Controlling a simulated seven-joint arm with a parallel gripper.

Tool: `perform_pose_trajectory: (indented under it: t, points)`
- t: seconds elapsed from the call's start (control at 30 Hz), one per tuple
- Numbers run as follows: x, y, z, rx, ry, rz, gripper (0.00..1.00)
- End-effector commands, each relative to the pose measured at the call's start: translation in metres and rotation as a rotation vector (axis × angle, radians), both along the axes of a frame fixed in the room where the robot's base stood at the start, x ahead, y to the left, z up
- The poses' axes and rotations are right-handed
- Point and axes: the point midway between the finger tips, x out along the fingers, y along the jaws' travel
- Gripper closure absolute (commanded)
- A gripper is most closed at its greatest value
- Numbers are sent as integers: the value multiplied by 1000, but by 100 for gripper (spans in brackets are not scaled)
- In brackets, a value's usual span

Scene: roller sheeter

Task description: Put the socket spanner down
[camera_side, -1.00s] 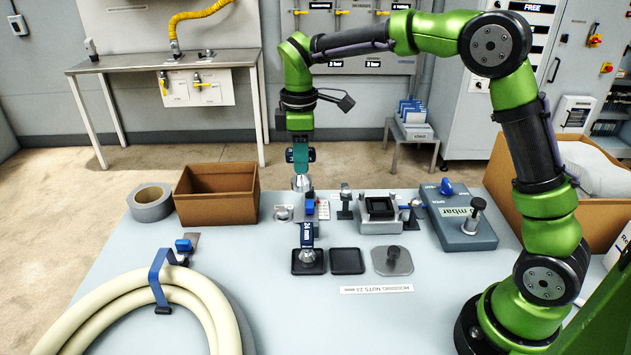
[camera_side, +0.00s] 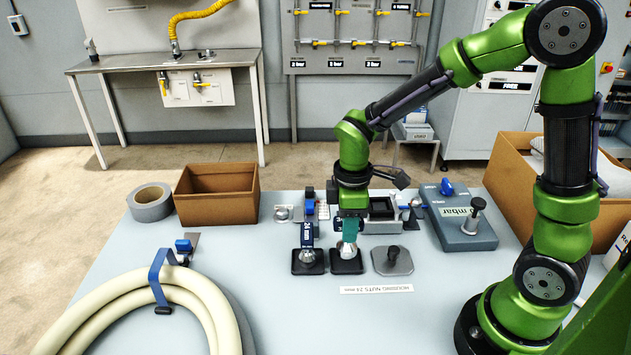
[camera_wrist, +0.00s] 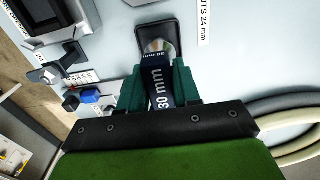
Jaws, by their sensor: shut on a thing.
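My gripper (camera_side: 349,228) is shut on a socket spanner (camera_side: 347,250) with a silver socket at its lower end. In the wrist view the spanner's dark blue handle (camera_wrist: 160,88) shows between the green fingers and reads 30 mm. The spanner is about upright, its socket at the black square pad (camera_side: 346,268) in the middle of the front row. I cannot tell whether the socket rests on the pad or is just above it. A second spanner (camera_side: 307,240), marked 24 mm, stands on the left black pad (camera_side: 298,270).
A grey plate with a black knob (camera_side: 393,260) lies close to the right of the middle pad. A label strip (camera_side: 376,289) lies in front. Small fixtures (camera_side: 380,208) stand behind, a grey mbar box (camera_side: 465,225) right. A coiled hose (camera_side: 130,300) fills the front left.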

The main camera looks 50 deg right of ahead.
Motion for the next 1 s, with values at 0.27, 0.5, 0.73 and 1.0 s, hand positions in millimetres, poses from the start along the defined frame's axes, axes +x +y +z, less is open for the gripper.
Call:
perform_pose_trajectory:
  t: [0.27, 0.5, 0.73, 1.0]
  points:
    - [0, 0, -27, 0, 1, 0, 100]
    - [0, 0, -28, 0, 0, 0, 100]
    - [0, 0, -30, -1, 1, 0, 46]
    - [0, 0, -30, -1, 1, 0, 42]
